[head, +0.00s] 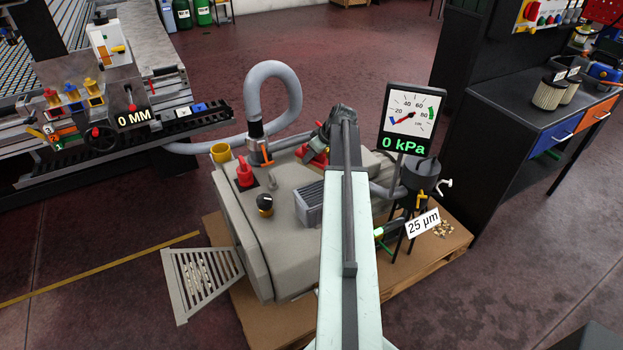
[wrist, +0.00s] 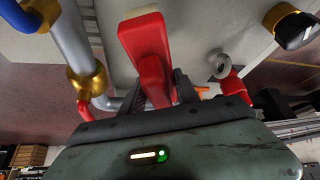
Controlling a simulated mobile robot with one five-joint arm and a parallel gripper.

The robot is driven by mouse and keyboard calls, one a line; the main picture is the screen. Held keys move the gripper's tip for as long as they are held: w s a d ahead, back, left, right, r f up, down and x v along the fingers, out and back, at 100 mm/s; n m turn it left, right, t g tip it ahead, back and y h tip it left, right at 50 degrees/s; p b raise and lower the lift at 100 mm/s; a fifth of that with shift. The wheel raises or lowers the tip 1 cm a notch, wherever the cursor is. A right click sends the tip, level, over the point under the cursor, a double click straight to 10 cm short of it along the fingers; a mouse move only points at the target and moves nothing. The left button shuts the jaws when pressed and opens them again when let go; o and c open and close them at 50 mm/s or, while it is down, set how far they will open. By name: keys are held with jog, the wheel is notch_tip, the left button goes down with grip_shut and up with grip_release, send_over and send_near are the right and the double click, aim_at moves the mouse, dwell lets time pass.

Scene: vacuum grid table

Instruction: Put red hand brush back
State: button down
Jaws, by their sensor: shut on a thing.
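The red hand brush (wrist: 152,62) is between the jaws of my gripper (wrist: 160,92) in the wrist view. Its red body reaches up and away from the jaws, and a pale edge shows at its far end. In the head view my gripper (head: 329,132) is at the far end of my arm, above the beige pump housing (head: 245,223). A red part of the brush (head: 314,158) shows just below and left of it. The arm hides part of the housing, and I cannot tell whether the brush touches it.
A red valve handle (head: 244,174), a black knob (head: 265,204) and a looping grey hose (head: 274,75) stand left of my gripper. A gauge (head: 411,116) reading 0 kPa stands close on the right. The grid table (head: 60,60) is at the far left. Open floor lies behind.

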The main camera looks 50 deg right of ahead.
aim_at(323, 154)
notch_tip(323, 154, down, 6)
jog(key=b, duration=0.4)
jog(key=shift+r, duration=0.25)
jog(key=c, duration=0.9)
grip_release()
jog(key=shift+r+p, duration=0.25)
jog(key=shift+p, duration=0.05)
jog(key=p+v, duration=1)
jog(key=v, duration=0.1)
jog(key=shift+s+r, duration=0.25)
jog(key=shift+r, duration=0.1)
jog(key=shift+f, duration=0.1)
